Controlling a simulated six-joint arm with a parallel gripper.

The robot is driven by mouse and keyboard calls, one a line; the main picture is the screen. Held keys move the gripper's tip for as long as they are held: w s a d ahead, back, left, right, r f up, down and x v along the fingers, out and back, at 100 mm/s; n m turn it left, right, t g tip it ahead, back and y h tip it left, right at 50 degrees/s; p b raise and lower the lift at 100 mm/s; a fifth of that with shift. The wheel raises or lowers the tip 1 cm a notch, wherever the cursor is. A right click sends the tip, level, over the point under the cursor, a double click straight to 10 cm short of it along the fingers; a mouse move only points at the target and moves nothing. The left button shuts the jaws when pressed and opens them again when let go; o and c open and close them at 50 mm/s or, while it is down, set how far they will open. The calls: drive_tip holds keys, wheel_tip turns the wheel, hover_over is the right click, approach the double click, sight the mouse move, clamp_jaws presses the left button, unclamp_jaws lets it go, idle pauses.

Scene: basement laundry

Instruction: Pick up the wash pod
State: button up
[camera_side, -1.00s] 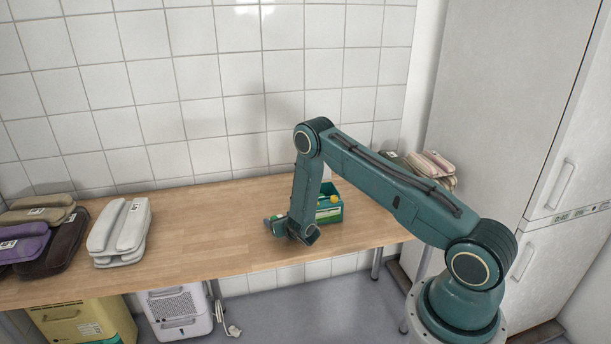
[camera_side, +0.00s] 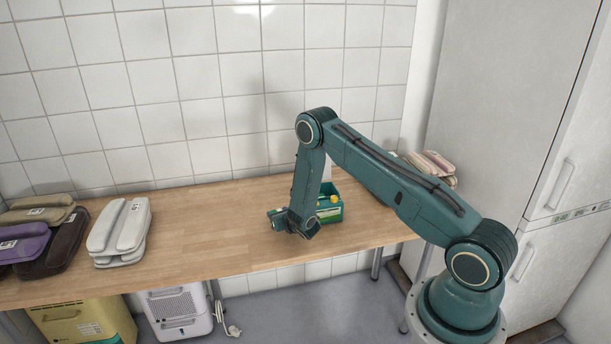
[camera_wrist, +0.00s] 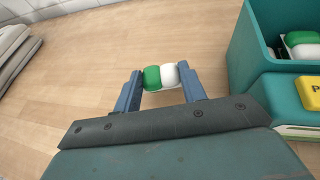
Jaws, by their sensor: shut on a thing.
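The wash pod (camera_wrist: 161,76) is green on its left half and white on its right half. In the wrist view it sits between the two blue fingertips of my gripper (camera_wrist: 160,82), which is shut on it. In the side view my gripper (camera_side: 275,218) is low over the wooden table, left of the teal box, and the pod is hidden or too small to make out there. I cannot tell how far the pod is above the table.
A teal box (camera_side: 331,213) with a yellow tab (camera_wrist: 309,93) stands right of my gripper. More green and white pods (camera_wrist: 302,44) lie in it. Grey folded bundles (camera_side: 119,228) lie further left on the table (camera_side: 200,235). The wood between is clear.

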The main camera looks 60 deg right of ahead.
wheel_tip(320, 180, up, 18)
drive_tip(key=shift+f, duration=0.15)
idle(0.5)
drive_tip(key=shift+f, duration=0.1)
idle(0.5)
